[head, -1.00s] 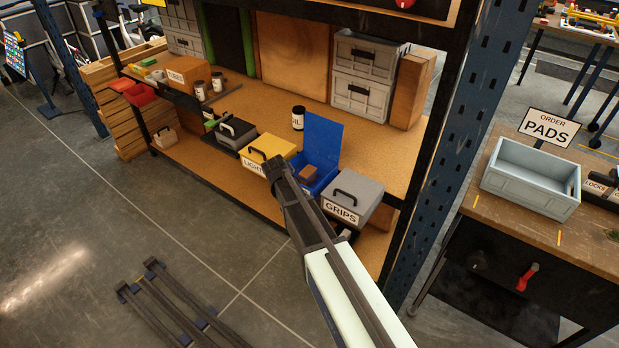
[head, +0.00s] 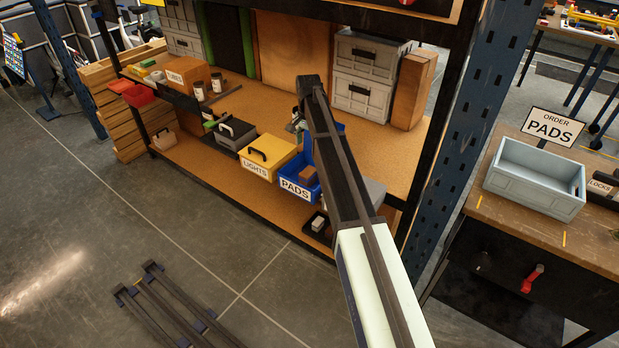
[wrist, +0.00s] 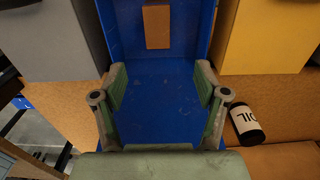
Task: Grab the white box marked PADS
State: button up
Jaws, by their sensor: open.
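I see no white box that I can read as marked PADS. A blue bin (head: 313,190) on the shelf has a white PADS label (head: 295,188) on its front, and its blue lid stands raised. A brown block lies inside the bin, seen in the wrist view (wrist: 157,26). A small white item (head: 318,223) sits in a black tray below the bin; any marking is unreadable. My gripper (wrist: 160,76) is open and empty, its fingers spread over the blue lid. In the head view my arm hides part of the bin and lid.
A yellow LIGHTS box (head: 268,158) stands left of the bin, a grey box (head: 371,192) right of it. A pale blue tray (head: 535,178) under an ORDER PADS sign (head: 552,127) is on the right bench.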

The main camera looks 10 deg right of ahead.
aim_at(308, 171)
notch_tip(308, 171, down, 10)
jog(key=shift+f+p, duration=0.1)
jog(key=shift+p, duration=1.1)
jog(key=shift+s+f+p, duration=0.2)
jog(key=shift+f+p, duration=0.25)
jog(key=shift+f, duration=0.2)
notch_tip(308, 171, down, 4)
jog(key=shift+s+a+f+p, duration=0.1)
jog(key=shift+s+p, duration=0.05)
jog(key=shift+p, duration=0.6)
jog(key=c, duration=1.3)
